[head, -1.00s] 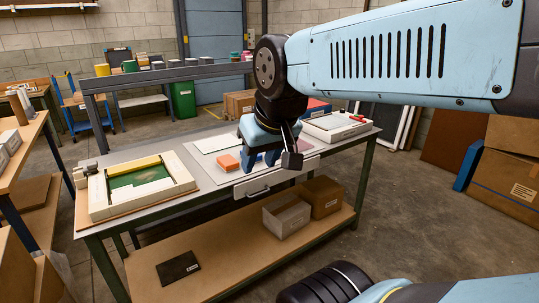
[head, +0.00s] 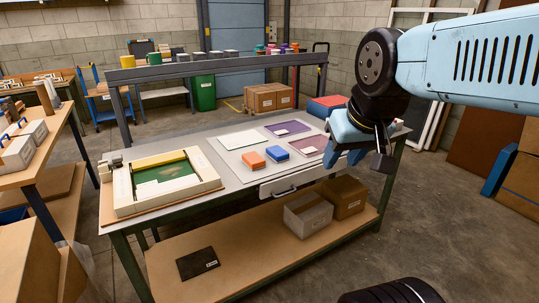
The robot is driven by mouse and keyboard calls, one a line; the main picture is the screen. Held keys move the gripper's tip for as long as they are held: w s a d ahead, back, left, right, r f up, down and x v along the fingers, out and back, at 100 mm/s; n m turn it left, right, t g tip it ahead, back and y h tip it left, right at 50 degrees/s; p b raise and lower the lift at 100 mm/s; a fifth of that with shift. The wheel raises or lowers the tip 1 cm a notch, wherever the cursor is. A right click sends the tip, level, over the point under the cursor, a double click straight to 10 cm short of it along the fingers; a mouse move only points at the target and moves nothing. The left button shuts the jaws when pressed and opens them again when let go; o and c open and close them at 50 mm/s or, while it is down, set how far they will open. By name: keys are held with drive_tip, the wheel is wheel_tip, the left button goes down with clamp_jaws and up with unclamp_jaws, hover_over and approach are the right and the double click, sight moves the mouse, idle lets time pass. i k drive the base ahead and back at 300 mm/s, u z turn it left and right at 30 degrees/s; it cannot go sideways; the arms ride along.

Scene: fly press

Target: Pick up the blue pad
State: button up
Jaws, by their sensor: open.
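The blue pad (head: 275,153) lies on the grey table (head: 237,177), right of an orange pad (head: 253,160) and apart from it. It is in plain sight in the head view. My gripper (head: 344,159) is open and empty, to the right of the blue pad near the table's right part. The gripper's fingers point down and the arm comes in from the right. The arm hides part of the table's right end.
A white frame with a green bed (head: 165,172) stands on the table's left. Flat white (head: 242,139), purple (head: 288,127) and mauve (head: 309,146) sheets lie around the pads. A grey rail (head: 210,69) runs behind. Two boxes (head: 308,214) stand on the lower shelf.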

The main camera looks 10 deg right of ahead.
sight(278, 155)
drive_tip(key=z, duration=0.05)
drive_tip(key=i, duration=1)
drive_tip(key=u, duration=0.05)
